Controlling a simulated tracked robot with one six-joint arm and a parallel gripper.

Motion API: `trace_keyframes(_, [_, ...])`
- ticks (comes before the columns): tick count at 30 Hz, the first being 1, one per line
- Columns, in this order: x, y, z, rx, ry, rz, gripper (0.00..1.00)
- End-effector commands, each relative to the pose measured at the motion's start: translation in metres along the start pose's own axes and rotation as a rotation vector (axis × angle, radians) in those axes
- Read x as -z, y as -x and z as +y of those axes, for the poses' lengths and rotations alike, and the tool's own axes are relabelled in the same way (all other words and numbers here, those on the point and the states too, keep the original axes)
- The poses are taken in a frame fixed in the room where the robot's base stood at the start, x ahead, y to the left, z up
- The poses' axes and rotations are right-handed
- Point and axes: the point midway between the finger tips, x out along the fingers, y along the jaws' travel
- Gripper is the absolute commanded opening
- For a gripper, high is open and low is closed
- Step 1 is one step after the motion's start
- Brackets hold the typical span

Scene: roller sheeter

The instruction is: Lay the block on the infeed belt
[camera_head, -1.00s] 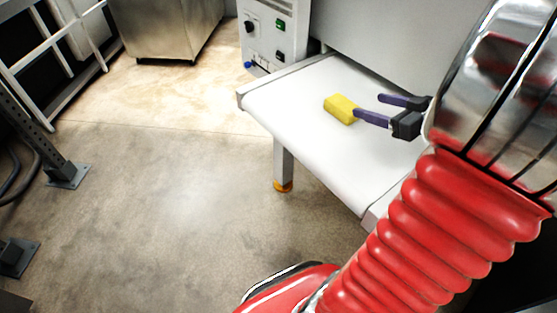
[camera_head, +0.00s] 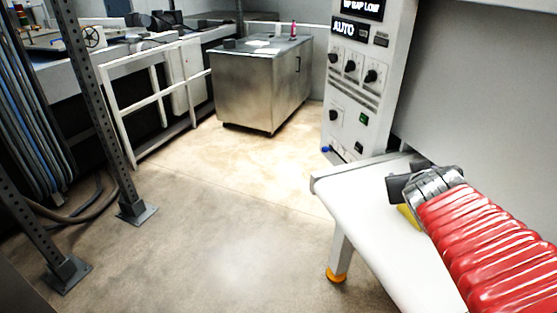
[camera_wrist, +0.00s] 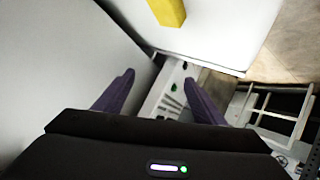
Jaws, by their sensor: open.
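The yellow block (camera_head: 407,215) lies on the white infeed belt (camera_head: 352,220); in the head view most of it is hidden behind my red-sleeved arm. In the wrist view the block (camera_wrist: 167,11) shows at the top edge, lying on the white surface (camera_wrist: 228,22). My gripper (camera_wrist: 163,84) is open, with its two purple fingers apart and nothing between them. The block is beyond the fingertips, apart from them. In the head view the fingers are hidden behind my wrist.
A white control panel (camera_head: 362,85) with knobs stands at the belt's far end. A steel cabinet (camera_head: 262,85) stands at the back. White railings (camera_head: 155,97) and a dark post (camera_head: 97,105) are at left. The floor between is clear.

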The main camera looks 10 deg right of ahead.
Motion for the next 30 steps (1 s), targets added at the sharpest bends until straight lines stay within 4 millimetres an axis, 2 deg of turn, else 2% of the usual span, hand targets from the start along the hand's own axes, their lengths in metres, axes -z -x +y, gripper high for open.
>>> trace_keyframes(1, [-0.003, 0.011, -0.015, 0.019, -0.008, -0.025, 0.64])
trace_keyframes(8, [-0.039, 0.063, -0.081, 0.146, -0.040, -0.197, 0.64])
trace_keyframes(15, [-0.087, 0.136, -0.155, 0.371, -0.015, -0.388, 0.64])
trace_keyframes(18, [-0.103, 0.162, -0.175, 0.451, 0.006, -0.445, 0.64])
trace_keyframes(22, [-0.113, 0.177, -0.186, 0.502, 0.021, -0.482, 0.64])
trace_keyframes(30, [-0.114, 0.178, -0.186, 0.506, 0.021, -0.486, 0.64])
